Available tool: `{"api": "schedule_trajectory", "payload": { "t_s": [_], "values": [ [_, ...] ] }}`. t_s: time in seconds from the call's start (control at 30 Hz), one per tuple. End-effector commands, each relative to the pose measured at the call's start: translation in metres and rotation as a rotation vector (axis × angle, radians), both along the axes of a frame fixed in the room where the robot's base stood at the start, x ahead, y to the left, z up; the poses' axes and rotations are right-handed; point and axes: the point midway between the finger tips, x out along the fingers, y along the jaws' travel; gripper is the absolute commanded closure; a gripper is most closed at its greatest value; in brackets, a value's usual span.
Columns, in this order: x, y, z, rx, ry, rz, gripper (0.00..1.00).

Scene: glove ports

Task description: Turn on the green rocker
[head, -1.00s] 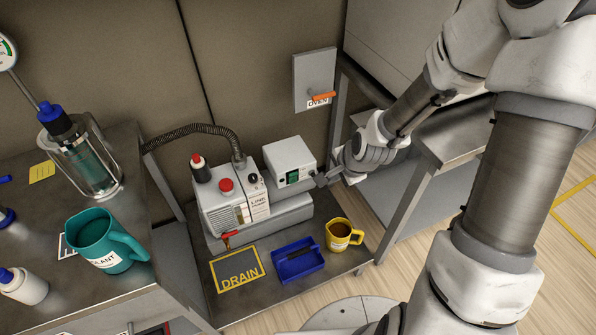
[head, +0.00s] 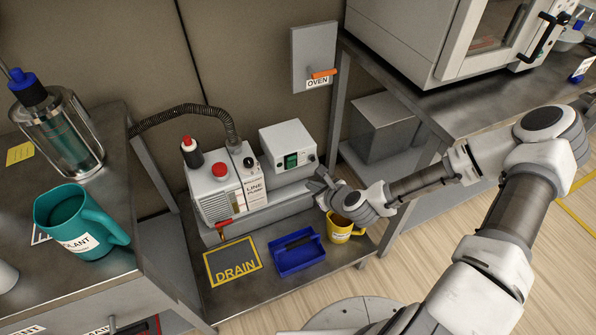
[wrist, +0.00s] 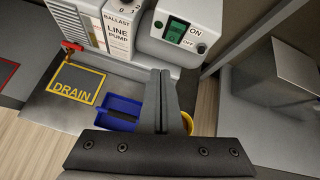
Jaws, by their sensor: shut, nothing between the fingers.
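The green rocker (head: 291,161) is on the front of a light grey switch box (head: 285,137) above the pump. In the wrist view the rocker (wrist: 175,31) shows beside the labels ON and OFF; I cannot tell for sure which side is pressed in. My gripper (head: 321,183) is in front of the box, below and right of the rocker, apart from it. In the wrist view its fingers (wrist: 161,78) are together with nothing between them, pointing up towards the box.
The line pump (head: 225,187) with a red button and red-handled valve stands left. A blue tray (head: 298,262), yellow mug (head: 339,232) and DRAIN mat (head: 233,265) lie in front. The mug is just below my gripper. A table leg (head: 337,110) rises at right.

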Motion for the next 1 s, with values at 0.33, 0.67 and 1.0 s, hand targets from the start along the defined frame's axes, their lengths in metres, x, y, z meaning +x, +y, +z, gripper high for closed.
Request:
{"api": "schedule_trajectory", "payload": {
  "t_s": [0.33, 0.67, 1.0],
  "values": [
    [0.009, -0.003, -0.014, 0.172, 0.009, -0.190, 1.00],
    [0.010, -0.004, -0.014, 0.175, 0.008, -0.194, 1.00],
    [0.039, 0.010, -0.038, 0.173, 0.008, -0.190, 1.00]
  ]
}}
